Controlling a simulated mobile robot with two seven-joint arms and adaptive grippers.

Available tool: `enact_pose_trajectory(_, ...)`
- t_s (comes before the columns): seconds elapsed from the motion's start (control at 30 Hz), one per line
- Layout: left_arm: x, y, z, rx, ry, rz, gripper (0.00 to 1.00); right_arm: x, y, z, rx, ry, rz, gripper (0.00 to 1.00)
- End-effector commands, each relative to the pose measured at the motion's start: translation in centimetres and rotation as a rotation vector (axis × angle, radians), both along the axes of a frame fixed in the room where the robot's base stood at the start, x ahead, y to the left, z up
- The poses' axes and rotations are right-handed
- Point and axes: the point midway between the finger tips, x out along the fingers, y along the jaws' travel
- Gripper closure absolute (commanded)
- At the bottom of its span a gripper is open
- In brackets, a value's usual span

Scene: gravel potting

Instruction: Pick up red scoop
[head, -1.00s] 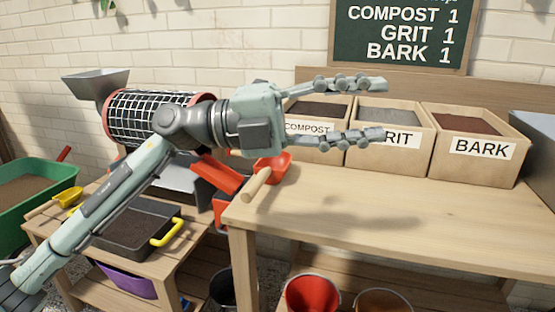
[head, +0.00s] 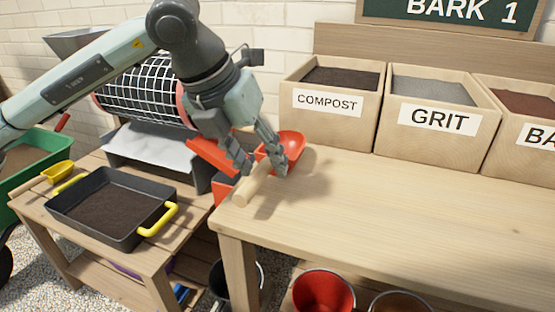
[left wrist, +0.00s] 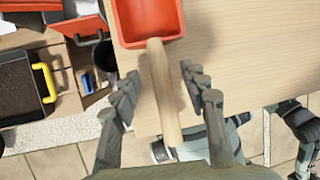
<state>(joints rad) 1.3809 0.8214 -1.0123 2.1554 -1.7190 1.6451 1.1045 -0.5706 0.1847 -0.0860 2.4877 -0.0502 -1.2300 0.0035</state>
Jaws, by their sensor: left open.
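The red scoop (head: 287,149) lies on the left end of the wooden workbench, its pale wooden handle (head: 252,188) pointing toward the bench's front left corner. My left gripper (head: 262,172) points down over the scoop, with its fingers on either side of the handle. In the left wrist view the red scoop (left wrist: 149,18) is at the top, and its handle (left wrist: 164,92) runs down between the two open fingers of my left gripper (left wrist: 160,98). I cannot tell whether either finger touches the handle.
Labelled wooden boxes for compost (head: 325,112), grit (head: 430,118) and bark (head: 520,130) stand along the bench's back. A black tray of soil (head: 80,215) with yellow handles sits on a lower table at left, beside a mesh drum (head: 145,95). The bench (head: 400,215) is clear in front.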

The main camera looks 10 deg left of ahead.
Motion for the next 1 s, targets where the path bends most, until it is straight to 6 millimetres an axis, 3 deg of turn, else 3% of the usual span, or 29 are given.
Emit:
enact_pose_trajectory(0.13,0.51,-0.47,-1.34,-0.002,0.0,-0.002,0.56,0.11,0.07,0.05,0.002,-0.006,0.002,0.6)
enact_pose_trajectory(0.37,0.6,-0.55,-1.5,-0.002,-0.001,-0.003,0.56,0.13,0.1,0.04,0.003,-0.006,0.002,0.6)
enact_pose_trajectory(0.73,0.58,-0.56,-1.47,-0.002,0.0,-0.003,0.99,0.12,0.1,0.02,0.002,-0.006,0.003,0.6)
enact_pose_trajectory(1.0,0.59,-0.57,-1.41,-0.003,-0.002,-0.003,1.0,0.12,0.1,0.03,0.001,-0.006,0.002,0.6)
